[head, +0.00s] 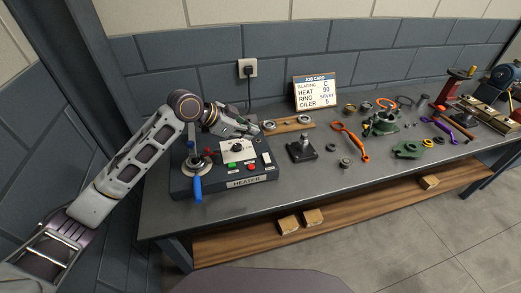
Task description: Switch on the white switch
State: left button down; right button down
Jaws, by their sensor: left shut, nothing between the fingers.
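The dark heater box (246,183), labelled HEATER, stands at the left end of the workbench. On its top are a white panel with a black dial (237,149), a green button (232,166) and a red button (251,167). A small white switch (267,158) sits near its right edge. Whether it is on or off is too small to tell. My left gripper (255,129) is shut and empty. In the picture it shows above the dial panel, over the heater's back part, apart from the switch. My right gripper is out of view.
A wall socket (247,68) with a plug and a job card (315,92) are behind. A wooden bearing holder (289,124) and a black post stand (301,149) are to the right. Tools crowd the bench further right.

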pick_arm(q)
jog(key=shift+s+a+f+m+y, duration=0.2)
jog(key=shift+a+f+m+y, duration=0.1)
jog(key=shift+f, duration=0.05)
dwell(0.4)
jog(key=shift+d, duration=0.1)
jog(key=p, duration=0.1)
send_over(266, 157)
jog(key=f, duration=0.7)
jog(key=shift+s, duration=0.35)
jog(key=shift+w+f, duration=0.15)
jog(key=shift+f, duration=0.8)
jog(key=shift+w+f+p, duration=0.2)
jog(key=shift+f+p, duration=0.15)
jog(key=shift+f, duration=0.65)
